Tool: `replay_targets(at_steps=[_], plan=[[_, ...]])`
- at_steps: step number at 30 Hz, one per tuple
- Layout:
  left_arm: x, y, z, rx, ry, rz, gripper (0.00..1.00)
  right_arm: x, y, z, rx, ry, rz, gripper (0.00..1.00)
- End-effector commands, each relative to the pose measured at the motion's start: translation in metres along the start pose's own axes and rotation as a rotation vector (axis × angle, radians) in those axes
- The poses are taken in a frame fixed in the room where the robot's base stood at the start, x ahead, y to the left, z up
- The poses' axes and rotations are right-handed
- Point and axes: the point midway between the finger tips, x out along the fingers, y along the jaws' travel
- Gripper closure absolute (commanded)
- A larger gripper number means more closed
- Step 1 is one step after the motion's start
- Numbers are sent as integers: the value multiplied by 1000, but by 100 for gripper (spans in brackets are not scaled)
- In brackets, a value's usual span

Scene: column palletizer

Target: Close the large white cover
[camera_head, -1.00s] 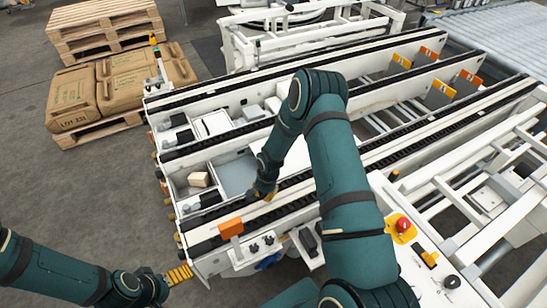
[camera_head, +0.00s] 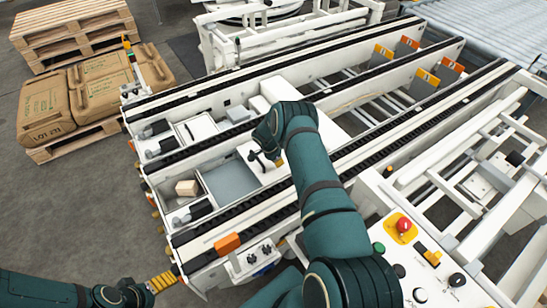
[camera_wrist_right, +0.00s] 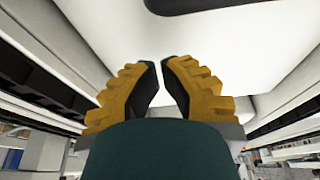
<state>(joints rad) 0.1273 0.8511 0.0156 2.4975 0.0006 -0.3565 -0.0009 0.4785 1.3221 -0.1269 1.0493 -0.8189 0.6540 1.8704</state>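The large white cover (camera_head: 333,119) lies between two dark rails of the white machine, right of an uncovered grey compartment (camera_head: 230,181). My right arm hides part of it. My right gripper (camera_head: 279,163) is over the near left part of this white surface. In the right wrist view, the yellow fingers (camera_wrist_right: 160,66) lean together with only a narrow gap at the tips and nothing held. A white panel (camera_wrist_right: 215,40) with a dark slot is in front of them; contact cannot be told. My left gripper (camera_head: 166,281) is low at the left, away from the cover; its opening is unclear.
An orange block (camera_head: 227,243) and a control panel with a red button (camera_head: 404,225) are near the front.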

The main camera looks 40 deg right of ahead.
Motion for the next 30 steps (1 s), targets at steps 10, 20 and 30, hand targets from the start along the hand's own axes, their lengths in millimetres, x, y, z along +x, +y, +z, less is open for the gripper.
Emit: replay_targets(at_steps=[10, 20, 30], plan=[[5, -2, -1, 0, 3, 0, 10, 5, 0, 25, -1, -1, 0, 100], [5, -2, 0, 0, 3, 0, 10, 0, 0, 34, 0, -1, 0, 100], [3, -1, 0, 0, 2, 0, 10, -3, 1, 42, -3, 0, 0, 100]])
